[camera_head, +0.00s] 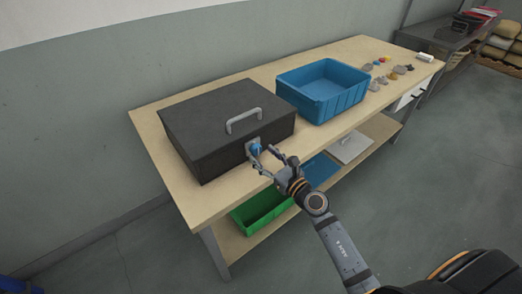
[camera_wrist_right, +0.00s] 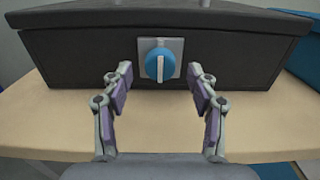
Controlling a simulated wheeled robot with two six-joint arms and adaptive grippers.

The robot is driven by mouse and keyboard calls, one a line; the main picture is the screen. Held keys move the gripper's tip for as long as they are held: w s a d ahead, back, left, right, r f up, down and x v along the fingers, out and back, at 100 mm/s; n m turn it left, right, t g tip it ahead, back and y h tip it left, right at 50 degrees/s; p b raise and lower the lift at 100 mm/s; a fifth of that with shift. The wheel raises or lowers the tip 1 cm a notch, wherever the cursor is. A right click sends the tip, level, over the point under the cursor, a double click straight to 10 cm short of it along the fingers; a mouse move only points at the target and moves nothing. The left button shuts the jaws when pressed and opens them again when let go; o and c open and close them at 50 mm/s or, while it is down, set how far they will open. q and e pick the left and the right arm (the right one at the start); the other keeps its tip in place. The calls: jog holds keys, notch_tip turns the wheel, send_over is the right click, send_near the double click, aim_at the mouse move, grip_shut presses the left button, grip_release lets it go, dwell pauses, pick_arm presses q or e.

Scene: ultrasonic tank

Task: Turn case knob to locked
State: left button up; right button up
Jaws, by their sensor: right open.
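The dark grey case (camera_head: 215,120) sits shut on the wooden table, with a grey handle (camera_head: 243,121) on its lid. Its blue round knob (camera_wrist_right: 160,65) is on a light square plate (camera_wrist_right: 141,46) on the front face, with a pale pointer bar standing upright. The knob also shows in the head view (camera_head: 256,149), partly behind the fingers. My right gripper (camera_head: 264,161) is open in front of the knob. In the right wrist view its fingers (camera_wrist_right: 159,82) stand to either side of the knob, apart from it. My left gripper is not in view.
A blue bin (camera_head: 345,105) stands right of the case on the wooden table (camera_head: 205,208), with several small stones (camera_head: 383,80) beyond it. A green tray (camera_head: 262,210) is on the lower shelf. A wall runs behind the table.

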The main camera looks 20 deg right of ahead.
jog(key=shift+x, duration=1)
jog(key=c, duration=1.1)
jog(key=shift+c, duration=0.3)
